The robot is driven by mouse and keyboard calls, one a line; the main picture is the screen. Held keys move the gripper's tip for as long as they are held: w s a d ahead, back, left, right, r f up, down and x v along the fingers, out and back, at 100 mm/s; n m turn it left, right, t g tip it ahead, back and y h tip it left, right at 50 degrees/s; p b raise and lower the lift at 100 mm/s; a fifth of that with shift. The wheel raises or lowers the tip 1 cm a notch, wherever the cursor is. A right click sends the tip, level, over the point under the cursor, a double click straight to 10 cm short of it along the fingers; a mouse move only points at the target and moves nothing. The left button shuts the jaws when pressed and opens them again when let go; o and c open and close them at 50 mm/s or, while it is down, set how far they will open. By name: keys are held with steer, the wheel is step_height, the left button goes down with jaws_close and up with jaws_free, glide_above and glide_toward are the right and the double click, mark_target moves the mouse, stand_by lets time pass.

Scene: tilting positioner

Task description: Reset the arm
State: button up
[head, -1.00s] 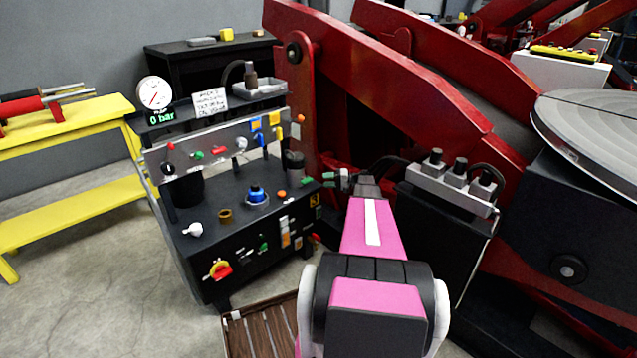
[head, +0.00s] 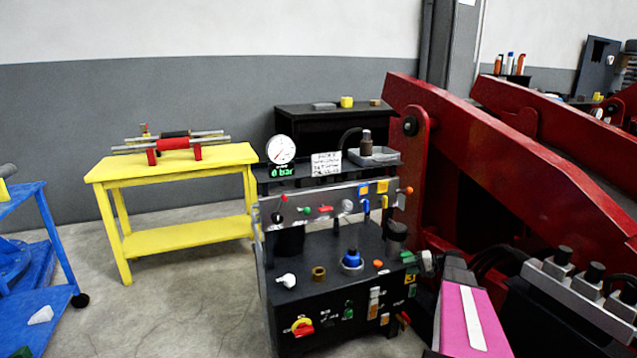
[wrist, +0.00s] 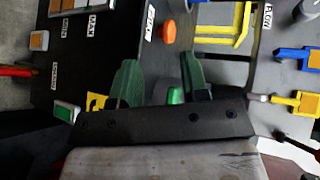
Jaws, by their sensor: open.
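My pink arm (head: 466,318) reaches in from the bottom right of the head view. My gripper (head: 428,262) is beside the right edge of the black control console (head: 335,245). A green button (wrist: 175,95) shows between the finger bases, and an orange knob (wrist: 169,31) lies beyond the tips. I cannot tell whether the fingers touch the panel.
A gauge (head: 281,150) above a "0 bar" display tops the console. A yellow bench (head: 170,165) stands to the left, a blue cart (head: 42,270) at the far left. Red positioner beams (head: 520,165) and a grey valve block (head: 575,290) crowd the right. Floor between bench and console is clear.

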steer(key=s+a+n+g+h, duration=0.1)
steer(key=s+a+g+h, duration=0.35)
steer(key=s+a, duration=0.95)
steer(key=s+a+r+n+h, duration=0.2)
steer(key=s+a+r+h, duration=0.3)
steer(key=s+a+h, duration=0.3)
steer(key=s+h, duration=0.1)
steer(key=s, duration=0.3)
steer(key=shift+a+n, duration=0.25)
steer(key=shift+n, duration=0.05)
steer(key=shift+o, duration=0.3)
